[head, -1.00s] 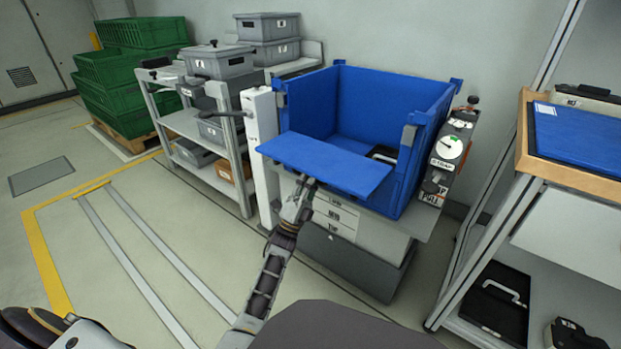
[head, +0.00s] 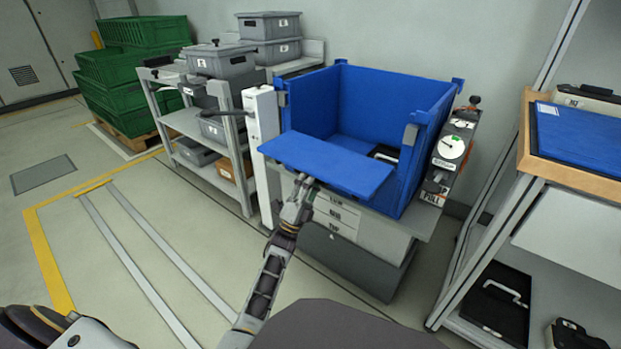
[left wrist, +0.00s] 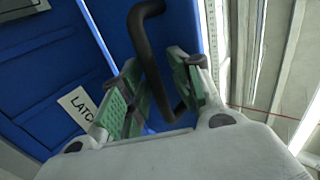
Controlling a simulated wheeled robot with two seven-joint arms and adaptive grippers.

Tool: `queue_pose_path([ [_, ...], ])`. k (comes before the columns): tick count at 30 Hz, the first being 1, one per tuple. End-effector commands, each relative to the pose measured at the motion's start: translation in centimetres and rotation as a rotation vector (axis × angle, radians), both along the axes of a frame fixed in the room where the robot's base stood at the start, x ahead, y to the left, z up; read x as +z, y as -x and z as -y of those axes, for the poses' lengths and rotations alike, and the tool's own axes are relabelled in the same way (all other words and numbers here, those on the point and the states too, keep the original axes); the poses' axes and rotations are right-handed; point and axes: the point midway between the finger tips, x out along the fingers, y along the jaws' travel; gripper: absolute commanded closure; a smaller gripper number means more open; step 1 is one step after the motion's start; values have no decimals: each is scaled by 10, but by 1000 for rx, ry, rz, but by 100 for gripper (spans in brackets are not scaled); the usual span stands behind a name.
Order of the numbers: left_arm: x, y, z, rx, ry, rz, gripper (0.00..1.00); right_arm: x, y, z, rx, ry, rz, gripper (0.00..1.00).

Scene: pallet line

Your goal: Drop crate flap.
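The blue crate (head: 390,101) stands on a grey stand with its front flap (head: 325,163) folded outward, roughly level with a slight downward tilt. Inside the crate, part of a dark item (head: 386,154) shows. My left gripper (head: 304,186) is at the flap's front edge, partly hidden beneath it. In the left wrist view its green-padded fingers (left wrist: 160,88) lie on both sides of a black bar handle (left wrist: 150,55) and appear closed on it. A label reading "LATC…" (left wrist: 79,106) is on the blue panel beside it. My right gripper is not in view.
A white post (head: 261,120) stands left of the crate, and a gauge box (head: 452,148) with a "PULL" label is on its right. Grey shelving (head: 240,160) is at left, a wood-edged bench (head: 570,177) at right.

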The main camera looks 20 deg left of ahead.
Motion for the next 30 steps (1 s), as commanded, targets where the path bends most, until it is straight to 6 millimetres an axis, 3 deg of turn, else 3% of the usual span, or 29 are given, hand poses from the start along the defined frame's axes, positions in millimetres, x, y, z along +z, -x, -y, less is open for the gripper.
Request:
queue_pose_path([
  [21, -72, 57, -17, 2, 1, -4, 66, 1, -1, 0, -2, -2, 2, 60],
  [30, -89, 71, -21, 2, 1, 0, 66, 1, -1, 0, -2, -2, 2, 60],
])
